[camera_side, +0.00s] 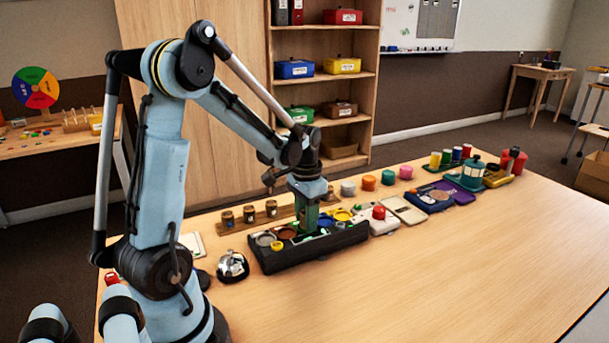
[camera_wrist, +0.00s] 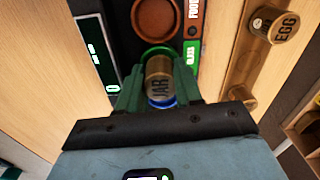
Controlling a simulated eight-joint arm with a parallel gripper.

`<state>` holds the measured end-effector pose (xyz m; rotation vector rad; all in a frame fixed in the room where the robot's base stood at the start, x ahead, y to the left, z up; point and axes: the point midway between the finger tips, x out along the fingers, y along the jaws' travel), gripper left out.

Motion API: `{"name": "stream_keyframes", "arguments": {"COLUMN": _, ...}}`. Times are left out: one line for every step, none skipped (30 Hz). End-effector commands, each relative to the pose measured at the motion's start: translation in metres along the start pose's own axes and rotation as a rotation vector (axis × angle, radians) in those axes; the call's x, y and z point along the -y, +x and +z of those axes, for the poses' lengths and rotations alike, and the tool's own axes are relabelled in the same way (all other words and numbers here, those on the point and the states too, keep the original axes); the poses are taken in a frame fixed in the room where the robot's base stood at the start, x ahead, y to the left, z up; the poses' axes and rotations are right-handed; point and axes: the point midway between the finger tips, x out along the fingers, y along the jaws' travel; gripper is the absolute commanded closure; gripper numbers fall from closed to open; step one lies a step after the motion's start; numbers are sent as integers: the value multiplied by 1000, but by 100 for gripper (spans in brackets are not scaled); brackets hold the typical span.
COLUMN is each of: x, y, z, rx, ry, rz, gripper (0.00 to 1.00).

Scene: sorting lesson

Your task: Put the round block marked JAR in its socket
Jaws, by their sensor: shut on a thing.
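My gripper (camera_side: 306,222) points down over the long black socket tray (camera_side: 310,252) in the side view. In the wrist view its green fingers (camera_wrist: 160,66) are shut on the brass-coloured round block marked JAR (camera_wrist: 160,82). A green ring (camera_wrist: 157,49) shows around the block's far edge, beside a green label (camera_wrist: 190,54). A brown socket (camera_wrist: 156,17) lies just beyond it, and a blue curve shows below the block. The fingers hide the block in the side view. I cannot tell whether its lower end is above or inside a socket.
Several brass round blocks stand on a wooden rack (camera_side: 240,224) behind the tray; one marked EGG (camera_wrist: 285,27) shows in the wrist view. A call bell (camera_side: 233,265) stands left of the tray. A white box with a red button (camera_side: 378,212) stands right. The front table is clear.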

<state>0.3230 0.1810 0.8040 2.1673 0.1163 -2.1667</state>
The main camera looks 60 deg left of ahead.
Motion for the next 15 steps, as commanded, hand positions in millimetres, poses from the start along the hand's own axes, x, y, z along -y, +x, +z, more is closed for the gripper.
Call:
{"name": "stream_keyframes", "arguments": {"x": 0, "y": 1, "z": 0, "rx": 0, "ry": 0, "rz": 0, "gripper": 94}}
{"name": "stream_keyframes", "arguments": {"x": 0, "y": 2, "z": 0, "rx": 0, "ry": 0, "rz": 0, "gripper": 94}}
{"name": "stream_keyframes", "arguments": {"x": 0, "y": 2, "z": 0, "rx": 0, "ry": 0, "rz": 0, "gripper": 94}}
{"name": "stream_keyframes", "arguments": {"x": 0, "y": 3, "z": 0, "rx": 0, "ry": 0, "rz": 0, "gripper": 94}}
{"name": "stream_keyframes", "arguments": {"x": 0, "y": 4, "z": 0, "rx": 0, "ry": 0, "rz": 0, "gripper": 94}}
{"name": "stream_keyframes", "arguments": {"x": 0, "y": 4, "z": 0, "rx": 0, "ry": 0, "rz": 0, "gripper": 94}}
{"name": "stream_keyframes", "arguments": {"x": 0, "y": 5, "z": 0, "rx": 0, "ry": 0, "rz": 0, "gripper": 94}}
{"name": "stream_keyframes", "arguments": {"x": 0, "y": 5, "z": 0, "rx": 0, "ry": 0, "rz": 0, "gripper": 94}}
{"name": "stream_keyframes", "arguments": {"x": 0, "y": 6, "z": 0, "rx": 0, "ry": 0, "rz": 0, "gripper": 64}}
{"name": "stream_keyframes", "arguments": {"x": 0, "y": 5, "z": 0, "rx": 0, "ry": 0, "rz": 0, "gripper": 59}}
{"name": "stream_keyframes", "arguments": {"x": 0, "y": 5, "z": 0, "rx": 0, "ry": 0, "rz": 0, "gripper": 55}}
{"name": "stream_keyframes", "arguments": {"x": 0, "y": 5, "z": 0, "rx": 0, "ry": 0, "rz": 0, "gripper": 55}}
{"name": "stream_keyframes", "arguments": {"x": 0, "y": 5, "z": 0, "rx": 0, "ry": 0, "rz": 0, "gripper": 55}}
{"name": "stream_keyframes", "arguments": {"x": 0, "y": 5, "z": 0, "rx": 0, "ry": 0, "rz": 0, "gripper": 55}}
{"name": "stream_keyframes", "arguments": {"x": 0, "y": 5, "z": 0, "rx": 0, "ry": 0, "rz": 0, "gripper": 55}}
